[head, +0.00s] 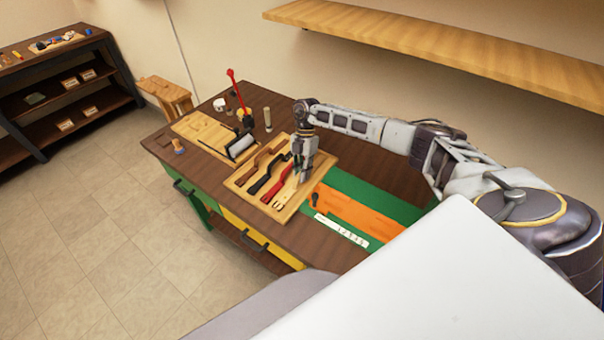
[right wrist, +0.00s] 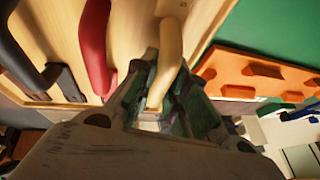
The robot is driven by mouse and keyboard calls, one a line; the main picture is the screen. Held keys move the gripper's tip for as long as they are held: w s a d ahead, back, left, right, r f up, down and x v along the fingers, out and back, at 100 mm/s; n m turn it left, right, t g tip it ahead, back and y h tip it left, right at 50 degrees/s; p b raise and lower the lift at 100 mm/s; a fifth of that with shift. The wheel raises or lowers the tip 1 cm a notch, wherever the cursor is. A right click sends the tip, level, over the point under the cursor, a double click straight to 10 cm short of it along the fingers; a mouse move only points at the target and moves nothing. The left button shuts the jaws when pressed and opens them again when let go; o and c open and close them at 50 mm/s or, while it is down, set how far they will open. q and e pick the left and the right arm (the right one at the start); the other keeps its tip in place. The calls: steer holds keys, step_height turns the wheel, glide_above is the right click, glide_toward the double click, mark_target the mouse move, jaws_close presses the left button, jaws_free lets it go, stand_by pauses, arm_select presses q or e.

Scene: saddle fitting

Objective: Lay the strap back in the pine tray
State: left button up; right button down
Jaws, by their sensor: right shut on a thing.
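The pine tray (head: 238,184) lies on the dark bench; its bare wood also shows in the right wrist view (right wrist: 132,18). Brown, black (head: 262,178) and red (head: 280,183) straps lie side by side in it. A cream strap (head: 285,196) is at the tray's right side. My right gripper (head: 303,177) points down over that side, shut on the cream strap (right wrist: 170,55), which runs up between its fingers in the wrist view. I cannot tell whether this strap touches the tray floor. My left gripper is not in view.
A green mat (head: 350,187) with an orange piece (head: 358,211) and a white ruler (head: 341,230) lies right of the tray. A wooden board (head: 196,125) with tools is behind left. A red-handled tool (head: 233,83) stands upright there. A wall shelf (head: 440,45) is above.

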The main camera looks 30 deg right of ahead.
steer(key=shift+f, duration=0.4)
steer(key=shift+f, duration=0.1)
steer(key=c, duration=1.4)
jaws_free()
steer(key=shift+c, duration=0.2)
steer(key=b+v, duration=0.2)
steer(key=v, duration=1)
steer(key=shift+b, duration=0.4)
